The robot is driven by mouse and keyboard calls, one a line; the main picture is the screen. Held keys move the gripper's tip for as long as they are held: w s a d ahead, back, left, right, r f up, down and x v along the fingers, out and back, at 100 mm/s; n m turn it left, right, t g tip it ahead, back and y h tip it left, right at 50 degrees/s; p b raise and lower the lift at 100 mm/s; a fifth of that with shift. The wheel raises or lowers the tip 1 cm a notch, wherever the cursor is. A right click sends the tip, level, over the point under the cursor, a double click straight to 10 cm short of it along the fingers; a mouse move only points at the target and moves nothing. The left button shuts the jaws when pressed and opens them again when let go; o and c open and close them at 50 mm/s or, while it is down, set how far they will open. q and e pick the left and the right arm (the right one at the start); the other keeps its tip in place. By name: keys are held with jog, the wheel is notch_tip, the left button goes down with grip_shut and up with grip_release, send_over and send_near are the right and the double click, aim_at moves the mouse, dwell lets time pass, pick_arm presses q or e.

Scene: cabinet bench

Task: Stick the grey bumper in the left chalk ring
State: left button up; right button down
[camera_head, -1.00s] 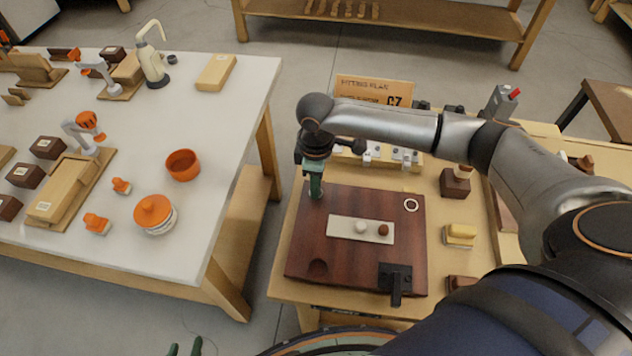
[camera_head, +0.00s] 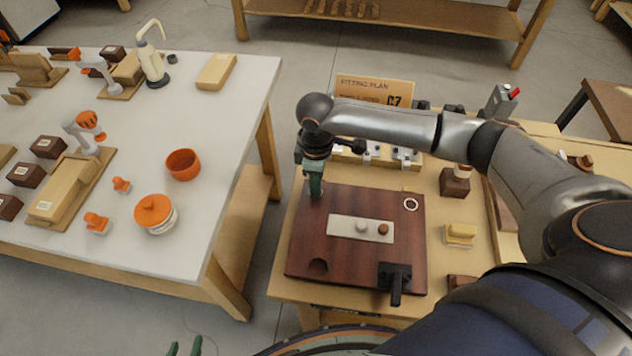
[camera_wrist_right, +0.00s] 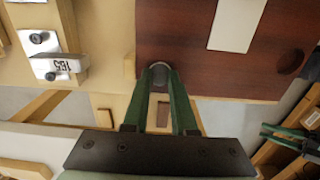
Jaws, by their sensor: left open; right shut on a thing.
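The dark red-brown board (camera_head: 340,275) lies flat on the wooden bench. My right gripper (camera_head: 315,193) points down at its far left corner. In the right wrist view its green fingers (camera_wrist_right: 160,72) are shut on a small rounded grey bumper (camera_wrist_right: 160,65), at the board's edge. I cannot tell whether the bumper touches the board. One white chalk ring (camera_head: 411,205) shows at the far right corner; the left ring is not visible, the gripper covers that corner. A pale strip (camera_head: 345,236) on the board carries another grey bumper (camera_head: 361,227) and a brown one (camera_head: 383,229). My left gripper (camera_head: 185,348) is open and empty at the bottom edge.
A black fitting (camera_head: 394,278) sits at the board's near right corner, a round recess (camera_head: 318,266) at its near left. A yellow-topped block (camera_head: 460,234) and a dark block (camera_head: 455,183) stand right of the board. A sign (camera_head: 374,91) stands behind. The white table (camera_head: 215,120) is left, across a gap.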

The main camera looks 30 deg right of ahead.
jog(key=shift+s+f+p, duration=0.15)
jog(key=shift+s+p, duration=0.05)
jog(key=shift+p, duration=0.45)
dwell(0.8)
jog(key=shift+c, duration=1.7)
grip_release()
jog(key=shift+w, duration=0.1)
jog(key=shift+w+r, duration=0.1)
jog(key=shift+r, duration=0.1)
jog(key=shift+w+d+r, duration=0.1)
jog(key=shift+w, duration=0.05)
